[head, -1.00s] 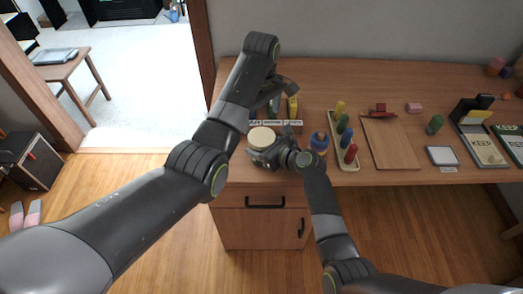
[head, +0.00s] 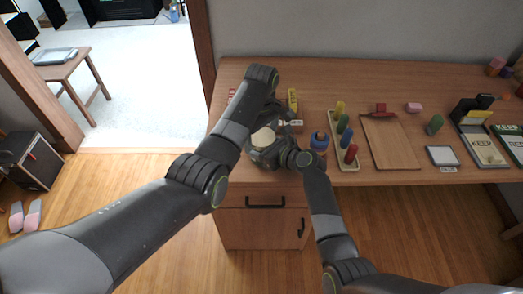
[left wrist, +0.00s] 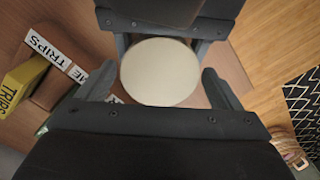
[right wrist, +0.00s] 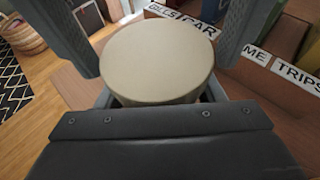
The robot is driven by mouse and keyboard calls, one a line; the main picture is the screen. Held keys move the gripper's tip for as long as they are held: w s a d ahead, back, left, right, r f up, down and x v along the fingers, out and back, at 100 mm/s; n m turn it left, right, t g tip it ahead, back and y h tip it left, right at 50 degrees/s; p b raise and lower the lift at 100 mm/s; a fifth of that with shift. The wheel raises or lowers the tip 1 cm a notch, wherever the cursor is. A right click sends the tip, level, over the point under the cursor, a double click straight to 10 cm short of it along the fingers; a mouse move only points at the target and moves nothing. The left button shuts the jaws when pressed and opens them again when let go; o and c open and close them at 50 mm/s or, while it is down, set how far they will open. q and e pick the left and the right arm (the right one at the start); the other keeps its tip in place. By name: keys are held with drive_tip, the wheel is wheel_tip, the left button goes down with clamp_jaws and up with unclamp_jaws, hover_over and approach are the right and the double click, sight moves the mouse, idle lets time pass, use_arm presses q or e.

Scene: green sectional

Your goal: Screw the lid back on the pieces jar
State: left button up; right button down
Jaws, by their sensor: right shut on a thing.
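A round cream lid (head: 262,136) sits near the table's front edge, partly covered by my left arm in the head view. It fills the middle of the right wrist view (right wrist: 158,60) and also shows in the left wrist view (left wrist: 160,72). The jar body is hidden under it; I cannot tell how the lid is seated. My right gripper (right wrist: 160,95) is shut at the lid's front side, apparently on the jar just below it. My left gripper (left wrist: 160,85) is open above the lid, one finger on each side, with gaps to the rim.
A labelled wooden rack (head: 291,126) with a yellow piece (head: 292,100) stands behind. A blue round object (head: 319,141) and a tray of coloured pegs (head: 334,122) are to the right. A wooden board (head: 390,145) lies further right. The table's front edge is close.

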use_arm(q)
drive_tip(key=c, duration=0.8)
drive_tip(key=shift+o, duration=0.2)
drive_tip(key=shift+m, duration=1.6)
drive_tip(key=o, duration=1.1)
drive_tip(key=shift+r, duration=2.25)
drive_tip(key=shift+c, duration=0.5)
drive_tip(key=shift+r+n, duration=1.6)
drive_tip(key=shift+r, duration=0.15)
